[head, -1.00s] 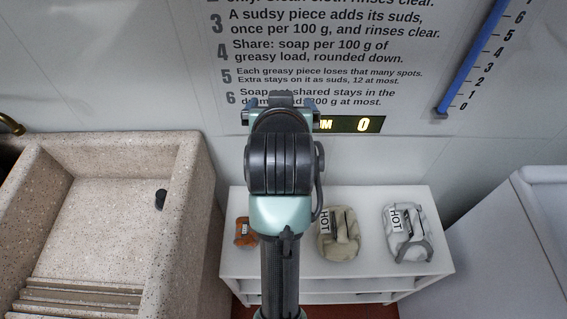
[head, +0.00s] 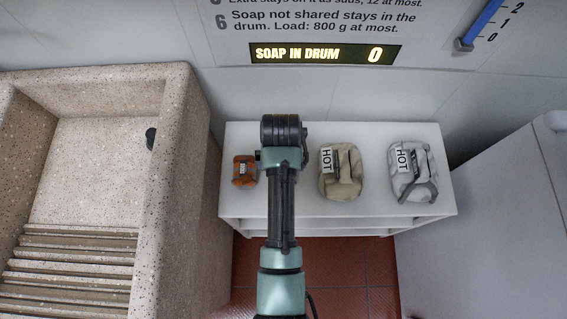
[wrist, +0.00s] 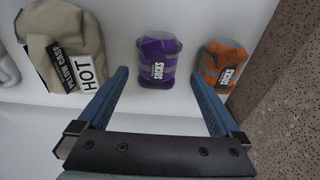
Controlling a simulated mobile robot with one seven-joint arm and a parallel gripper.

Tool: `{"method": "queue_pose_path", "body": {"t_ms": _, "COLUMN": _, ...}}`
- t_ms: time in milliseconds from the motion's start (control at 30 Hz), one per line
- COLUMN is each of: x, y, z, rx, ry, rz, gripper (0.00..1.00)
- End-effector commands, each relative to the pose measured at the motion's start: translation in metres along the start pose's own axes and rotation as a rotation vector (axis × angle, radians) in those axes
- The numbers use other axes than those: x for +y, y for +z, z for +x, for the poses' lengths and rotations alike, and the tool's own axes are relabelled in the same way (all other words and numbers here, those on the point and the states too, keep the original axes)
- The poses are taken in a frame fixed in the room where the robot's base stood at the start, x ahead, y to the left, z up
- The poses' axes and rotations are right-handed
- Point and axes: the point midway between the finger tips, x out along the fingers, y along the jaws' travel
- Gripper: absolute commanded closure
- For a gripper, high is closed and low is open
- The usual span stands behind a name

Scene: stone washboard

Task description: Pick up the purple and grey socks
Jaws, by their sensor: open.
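The purple and grey socks (wrist: 157,61) are a rolled, striped bundle with a black "SOCKS" label, lying on the white shelf top (wrist: 130,105) in the wrist view. My gripper (wrist: 160,74) is open and empty. Its two blue fingers point toward the bundle, one to each side of it in the picture. I cannot tell how far above the shelf the fingertips are. In the head view my arm hides the purple bundle and the fingers.
Orange and grey socks (wrist: 221,64) lie close to the right finger; they also show in the head view (head: 244,171). A beige "HOT" bag (head: 340,172) and a grey-white one (head: 413,172) stand to the right. A stone washboard basin (head: 178,170) borders the shelf's left.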

Motion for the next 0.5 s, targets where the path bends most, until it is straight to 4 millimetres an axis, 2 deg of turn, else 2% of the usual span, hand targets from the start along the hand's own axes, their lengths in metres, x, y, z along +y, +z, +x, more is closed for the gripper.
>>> {"method": "queue_pose_path", "body": {"t_ms": 300, "x": 0.003, "y": 0.003, "z": 0.045, "rx": -0.001, "ry": 0.000, "rz": -0.001, "gripper": 0.00}}
{"method": "queue_pose_path", "body": {"t_ms": 500, "x": 0.003, "y": 0.003, "z": 0.050, "rx": 0.001, "ry": 0.000, "rz": -0.001, "gripper": 0.00}}
